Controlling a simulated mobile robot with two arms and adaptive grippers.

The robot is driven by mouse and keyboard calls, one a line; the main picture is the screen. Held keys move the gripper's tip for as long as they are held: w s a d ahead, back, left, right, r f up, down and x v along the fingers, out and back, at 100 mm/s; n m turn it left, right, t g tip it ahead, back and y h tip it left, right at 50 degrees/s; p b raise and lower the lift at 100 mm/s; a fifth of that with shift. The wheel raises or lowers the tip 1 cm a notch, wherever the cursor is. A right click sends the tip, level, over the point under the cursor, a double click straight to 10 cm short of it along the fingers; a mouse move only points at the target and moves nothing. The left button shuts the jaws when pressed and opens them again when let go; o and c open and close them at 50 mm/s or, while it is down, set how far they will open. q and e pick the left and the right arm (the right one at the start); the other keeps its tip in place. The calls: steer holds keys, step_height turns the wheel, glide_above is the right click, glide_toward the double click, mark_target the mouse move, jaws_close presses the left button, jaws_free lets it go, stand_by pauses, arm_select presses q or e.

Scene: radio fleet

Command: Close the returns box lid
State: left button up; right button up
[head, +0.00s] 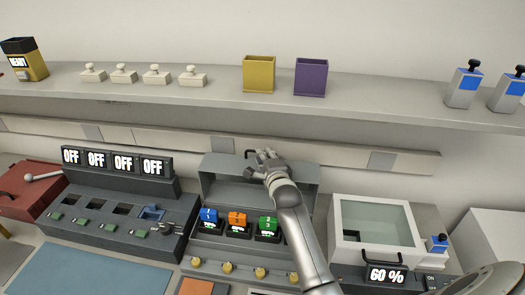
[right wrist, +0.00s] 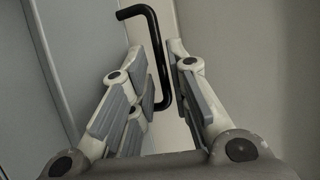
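The grey box (head: 195,243) at the middle of the bench has its grey lid (head: 222,187) raised, standing up at the back. A black bar handle (head: 249,153) is at the lid's top edge. My right gripper (head: 259,162) is up at this handle, and its arm crosses in front of the lid's right part. In the right wrist view, the black handle (right wrist: 161,75) runs between the fingers of the right gripper (right wrist: 160,85). The fingers are apart, with a gap beside the handle on the right; contact on the left is unclear. My left gripper is out of view.
Blue (head: 208,216), orange (head: 237,220) and green (head: 268,224) radios stand in the box. A white windowed case (head: 337,235) is at right, a dark panel with OFF displays (head: 118,161) at left. A long shelf (head: 220,98) runs above.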

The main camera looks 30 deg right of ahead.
steer(key=shift+x, duration=1.55)
steer(key=shift+c, duration=0.2)
jaws_close()
